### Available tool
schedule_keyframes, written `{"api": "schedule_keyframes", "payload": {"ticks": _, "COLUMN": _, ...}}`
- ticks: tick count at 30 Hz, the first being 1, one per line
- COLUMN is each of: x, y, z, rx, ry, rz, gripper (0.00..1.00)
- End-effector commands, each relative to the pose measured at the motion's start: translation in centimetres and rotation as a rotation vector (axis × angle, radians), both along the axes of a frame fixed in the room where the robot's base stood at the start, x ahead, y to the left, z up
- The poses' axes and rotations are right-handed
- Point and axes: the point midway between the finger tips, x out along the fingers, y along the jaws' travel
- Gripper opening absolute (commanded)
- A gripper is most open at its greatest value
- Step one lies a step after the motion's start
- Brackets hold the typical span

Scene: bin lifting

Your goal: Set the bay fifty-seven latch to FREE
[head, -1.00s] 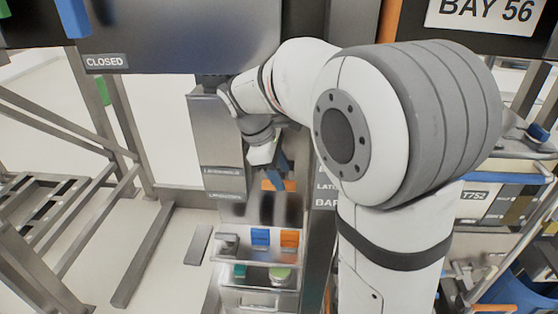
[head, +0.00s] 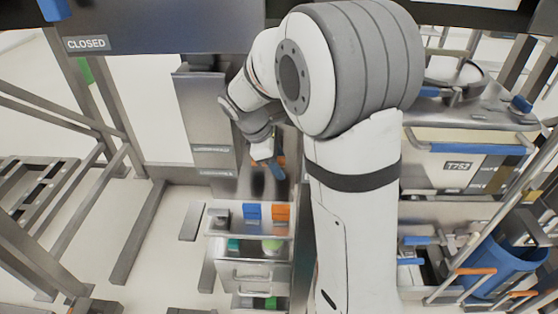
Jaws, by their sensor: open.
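My gripper (head: 274,170) is small and partly turned away at the end of my white and grey arm. It is open, and I see nothing held in it. It hangs in front of a grey metal post, above the small bins. Blue and orange patches show at its fingertips; I cannot tell whether they belong to the gripper or to something behind it. No latch marked bay fifty-seven or FREE can be made out; my arm covers much of the area to the right of the gripper.
A dark panel with a CLOSED label (head: 86,44) spans the upper left. A grey metal box (head: 206,115) stands left of the gripper. Below are a blue block (head: 252,212) and an orange block (head: 281,212) above drawers (head: 262,275). A blue bin (head: 505,262) stands at right. Metal frames fill the left.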

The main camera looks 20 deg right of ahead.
Motion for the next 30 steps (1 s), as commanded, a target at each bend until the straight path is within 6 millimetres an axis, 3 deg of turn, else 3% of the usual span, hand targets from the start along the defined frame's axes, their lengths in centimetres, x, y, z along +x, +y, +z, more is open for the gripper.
{"api": "schedule_keyframes", "payload": {"ticks": 18, "x": -0.02, "y": 0.09, "z": 0.04, "rx": 0.0, "ry": 0.0, "rz": 0.001, "gripper": 0.0}}
{"api": "schedule_keyframes", "payload": {"ticks": 30, "x": -0.11, "y": -0.14, "z": -0.22, "rx": -0.005, "ry": -0.009, "rz": -0.003, "gripper": 0.0}}
